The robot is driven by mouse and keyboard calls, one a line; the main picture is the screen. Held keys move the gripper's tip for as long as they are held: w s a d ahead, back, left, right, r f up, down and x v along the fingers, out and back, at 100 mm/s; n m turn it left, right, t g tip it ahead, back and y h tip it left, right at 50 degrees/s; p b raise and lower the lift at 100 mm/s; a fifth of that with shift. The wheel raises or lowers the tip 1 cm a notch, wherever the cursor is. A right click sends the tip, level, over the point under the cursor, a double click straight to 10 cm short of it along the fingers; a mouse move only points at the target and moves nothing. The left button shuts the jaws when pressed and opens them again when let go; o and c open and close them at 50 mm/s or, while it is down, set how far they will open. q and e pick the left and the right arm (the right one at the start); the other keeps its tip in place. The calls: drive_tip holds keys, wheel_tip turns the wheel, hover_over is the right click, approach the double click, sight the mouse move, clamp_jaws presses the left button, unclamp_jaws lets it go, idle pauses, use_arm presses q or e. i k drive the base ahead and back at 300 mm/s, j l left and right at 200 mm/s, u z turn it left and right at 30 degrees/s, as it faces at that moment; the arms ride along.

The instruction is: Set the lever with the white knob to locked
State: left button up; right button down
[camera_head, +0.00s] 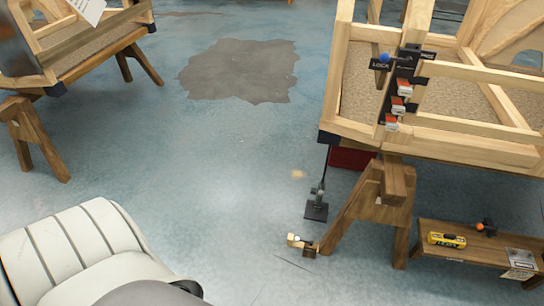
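A dark panel (399,85) is fixed to the wooden bodyframe at the right, with the text "LOCK" on its upper left part. A round blue knob (384,58) sits beside that text. Below it are several small red and white parts (398,104), too small to make out. I cannot pick out a lever with a white knob; the lever's setting cannot be read. Neither of my grippers is in view.
The right bodyframe (470,150) rests on a wooden trestle (372,197). A black stand (316,208) and small wooden object (301,244) are on the floor. A low bench (470,243) stands right. A cream ribbed seat-like shape (70,250) fills lower left. The middle floor is clear.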

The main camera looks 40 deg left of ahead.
sight(297, 239)
drive_tip(key=u, duration=0.85)
